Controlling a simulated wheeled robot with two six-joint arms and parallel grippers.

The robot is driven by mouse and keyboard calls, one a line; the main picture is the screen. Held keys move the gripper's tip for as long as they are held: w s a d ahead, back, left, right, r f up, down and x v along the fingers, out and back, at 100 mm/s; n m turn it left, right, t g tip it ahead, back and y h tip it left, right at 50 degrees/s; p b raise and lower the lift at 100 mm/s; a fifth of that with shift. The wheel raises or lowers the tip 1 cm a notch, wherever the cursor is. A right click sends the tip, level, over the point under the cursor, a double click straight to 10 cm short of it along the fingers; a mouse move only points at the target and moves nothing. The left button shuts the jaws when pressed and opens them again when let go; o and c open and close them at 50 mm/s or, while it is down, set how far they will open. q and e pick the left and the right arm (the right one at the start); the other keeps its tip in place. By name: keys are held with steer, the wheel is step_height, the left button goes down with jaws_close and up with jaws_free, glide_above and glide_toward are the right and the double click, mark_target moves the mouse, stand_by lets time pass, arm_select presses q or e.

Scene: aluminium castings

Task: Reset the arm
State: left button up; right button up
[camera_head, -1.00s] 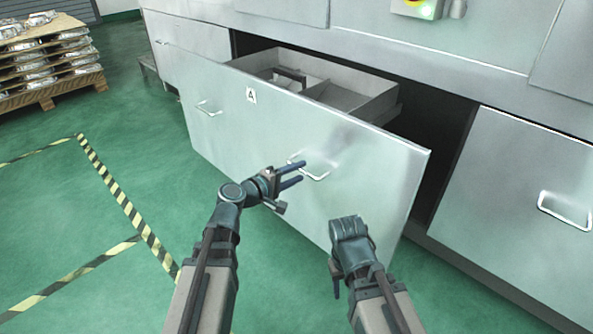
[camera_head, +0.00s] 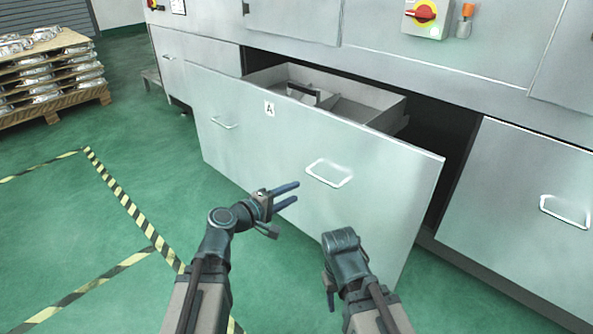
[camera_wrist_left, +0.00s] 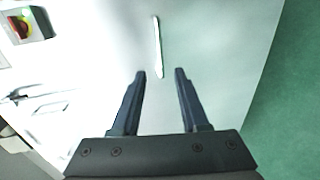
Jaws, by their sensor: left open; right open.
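My left gripper (camera_head: 290,194) is open and empty in front of the pulled-out drawer marked A (camera_head: 240,150). Its fingers point toward the drawer front and stand apart from the drawer's right handle (camera_head: 329,174). In the left wrist view the two open fingers (camera_wrist_left: 160,72) have nothing between them, and the handle (camera_wrist_left: 158,47) lies beyond their tips. My right gripper (camera_head: 329,290) points downward at the lower middle, in front of the drawer; its fingers are mostly hidden behind its wrist.
The open drawer holds a dark-handled grey object (camera_head: 305,92). A closed drawer (camera_head: 520,200) is at the right. A switch box with a red knob (camera_head: 426,14) is above. A pallet stack of castings (camera_head: 45,75) stands at the far left. Green floor on the left is clear.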

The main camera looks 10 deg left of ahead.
arm_select(q)
steer(key=s+d+f+m+g+y+p, duration=0.1)
steer(key=s+d+f+m+g+p, duration=0.4)
steer(key=s+d+m+g, duration=0.3)
steer(key=s+a+f+m+g+y+p, duration=0.1)
steer(key=s+a+m+g+y+p, duration=0.15)
steer(key=s+y, duration=0.3)
steer(key=s+a+f+m+g+y+p, duration=0.1)
steer(key=s+a+m+g+y+p, duration=0.1)
steer(key=s+m+y+p, duration=0.3)
step_height(320, 180, up, 38)
steer(key=s+n+p, duration=0.1)
steer(key=p, duration=3.4)
steer(key=shift+s+a+h+p, duration=0.15)
steer(key=shift+h+p, duration=0.2)
steer(key=shift+h, duration=0.1)
